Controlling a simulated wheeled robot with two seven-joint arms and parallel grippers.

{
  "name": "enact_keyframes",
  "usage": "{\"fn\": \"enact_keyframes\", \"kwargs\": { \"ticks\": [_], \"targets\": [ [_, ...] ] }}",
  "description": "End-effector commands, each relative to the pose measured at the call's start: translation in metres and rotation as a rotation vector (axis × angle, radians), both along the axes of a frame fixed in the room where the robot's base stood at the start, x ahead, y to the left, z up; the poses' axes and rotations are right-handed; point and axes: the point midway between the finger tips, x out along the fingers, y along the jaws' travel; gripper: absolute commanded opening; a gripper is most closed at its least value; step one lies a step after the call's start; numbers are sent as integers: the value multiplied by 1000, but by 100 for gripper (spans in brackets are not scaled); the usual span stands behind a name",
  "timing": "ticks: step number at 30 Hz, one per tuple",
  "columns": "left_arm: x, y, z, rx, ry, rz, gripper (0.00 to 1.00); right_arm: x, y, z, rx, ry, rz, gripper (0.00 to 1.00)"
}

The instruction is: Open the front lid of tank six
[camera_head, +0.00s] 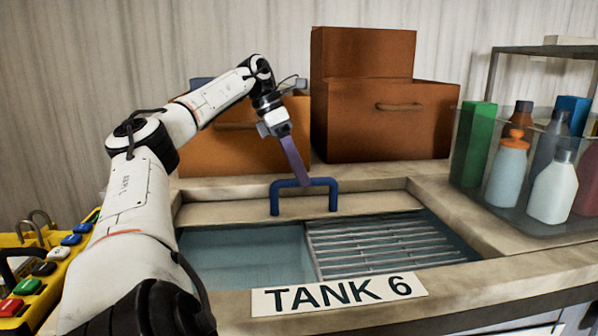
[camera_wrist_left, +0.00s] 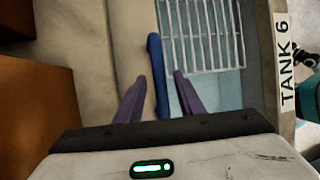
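Tank six shows in the head view with a white "TANK 6" label (camera_head: 340,295) on its front rim. Its front part is uncovered, showing blue-green water (camera_head: 240,258) and a metal grate (camera_head: 375,245). Behind the opening lies a pale beige lid panel (camera_head: 375,203) with a blue bar handle (camera_head: 322,182) standing up from it. My left gripper (camera_head: 302,177) reaches down at the handle. In the left wrist view its purple fingers (camera_wrist_left: 160,90) are spread either side of the blue handle (camera_wrist_left: 155,55), with narrow gaps visible. My right gripper is not in view.
Orange-brown boxes (camera_head: 385,115) stand behind the tank. A clear bin (camera_head: 490,210) of bottles sits at the right. A yellow panel with coloured buttons (camera_head: 45,265) is at the left. The space above the water and grate is free.

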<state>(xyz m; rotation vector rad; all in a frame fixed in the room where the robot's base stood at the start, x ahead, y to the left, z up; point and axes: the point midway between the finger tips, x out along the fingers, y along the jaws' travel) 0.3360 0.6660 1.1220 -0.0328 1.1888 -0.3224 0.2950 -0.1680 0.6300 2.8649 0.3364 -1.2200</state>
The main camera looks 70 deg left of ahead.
Motion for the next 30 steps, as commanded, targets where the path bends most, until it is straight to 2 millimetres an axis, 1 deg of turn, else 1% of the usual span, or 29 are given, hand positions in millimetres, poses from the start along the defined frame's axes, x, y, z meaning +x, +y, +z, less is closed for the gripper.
{"fn": "enact_keyframes", "kwargs": {
  "ticks": [5,8,15,18,21,24,30],
  "targets": [
    [-1,0,2,0,2,-1,35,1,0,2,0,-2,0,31],
    [-4,3,12,1,3,2,35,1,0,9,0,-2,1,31],
    [-19,16,56,2,4,4,35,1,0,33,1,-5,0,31],
    [-25,20,72,1,5,4,35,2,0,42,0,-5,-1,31],
    [-30,24,84,0,3,3,35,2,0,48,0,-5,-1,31],
    [-33,26,91,1,2,2,35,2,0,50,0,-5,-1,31],
    [-35,27,93,0,1,0,35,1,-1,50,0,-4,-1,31]
  ]
}}
